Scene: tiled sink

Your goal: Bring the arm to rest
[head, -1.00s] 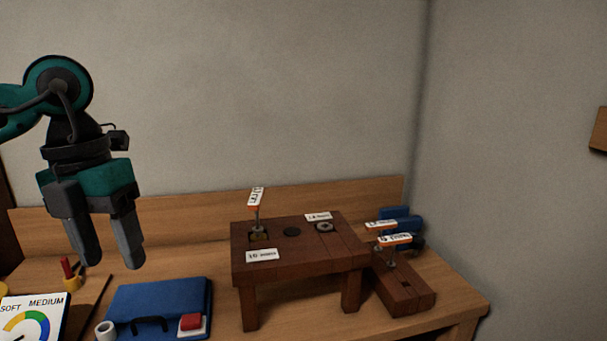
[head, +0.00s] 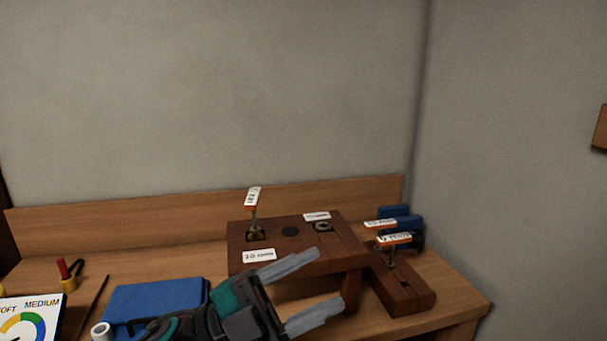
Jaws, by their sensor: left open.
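My left gripper (head: 308,290) shows at the bottom middle of the head view, its two grey fingers spread apart and pointing right. It is open, and nothing shows between the fingers. It is in front of the small dark red wooden stand (head: 290,268) and hides the stand's front left leg and part of its front edge. I cannot tell whether it touches the stand. My left arm comes in from the lower left, over the blue case (head: 155,298). My right gripper is not in view.
The stand bears a labelled upright tag (head: 253,198). A lower wooden block (head: 403,290) with tags stands at its right. Room above the table is free.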

